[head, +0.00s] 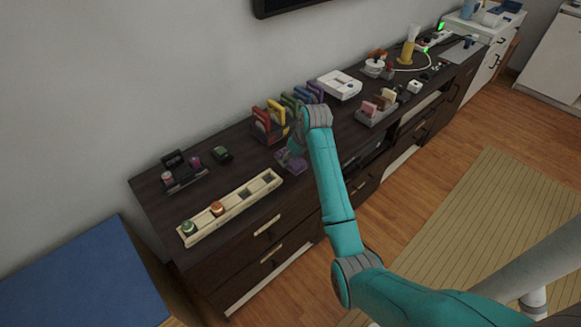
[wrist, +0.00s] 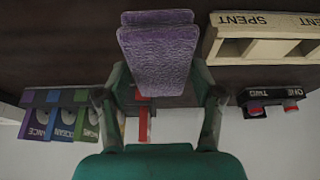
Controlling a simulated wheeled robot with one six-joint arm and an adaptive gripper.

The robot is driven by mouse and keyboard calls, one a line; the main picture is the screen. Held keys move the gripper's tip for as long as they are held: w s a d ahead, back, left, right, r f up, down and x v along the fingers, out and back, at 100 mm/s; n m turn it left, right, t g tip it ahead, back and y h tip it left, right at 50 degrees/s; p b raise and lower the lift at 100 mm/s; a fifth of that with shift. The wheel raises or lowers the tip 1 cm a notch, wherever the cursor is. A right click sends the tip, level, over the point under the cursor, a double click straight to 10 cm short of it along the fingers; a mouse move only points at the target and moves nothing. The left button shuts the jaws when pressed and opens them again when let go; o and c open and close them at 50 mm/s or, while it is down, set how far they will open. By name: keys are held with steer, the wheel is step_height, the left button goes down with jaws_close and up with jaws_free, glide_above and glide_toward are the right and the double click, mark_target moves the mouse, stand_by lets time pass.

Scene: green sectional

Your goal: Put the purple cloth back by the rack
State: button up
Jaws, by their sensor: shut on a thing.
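The purple cloth (wrist: 158,55) is a folded, fuzzy pad seen close up in the wrist view. My gripper (wrist: 158,82) has a finger on each side of it and is shut on it. In the head view the cloth (head: 291,162) shows just below my gripper (head: 296,146), over the dark cabinet top; I cannot tell whether it touches the top. A rack (head: 268,134) with red, yellow, green, blue and purple cases stands just behind my gripper. In the wrist view lettered cases (wrist: 60,115) show at the lower left, upside down.
A long cream tray (head: 230,206) marked SPENT lies to the left, with a green and an orange item in it. A small dark holder (head: 184,180) and a green-black item (head: 222,155) stand behind it. A white device (head: 340,86) and a holder with pink pieces (head: 376,112) are to the right.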

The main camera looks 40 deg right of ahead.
mark_target(293, 165)
steer(key=shift+d+f, duration=0.1)
steer(key=shift+f, duration=2.05)
steer(key=shift+f, duration=0.1)
steer(key=o, duration=1.1)
steer(key=v, duration=1.2)
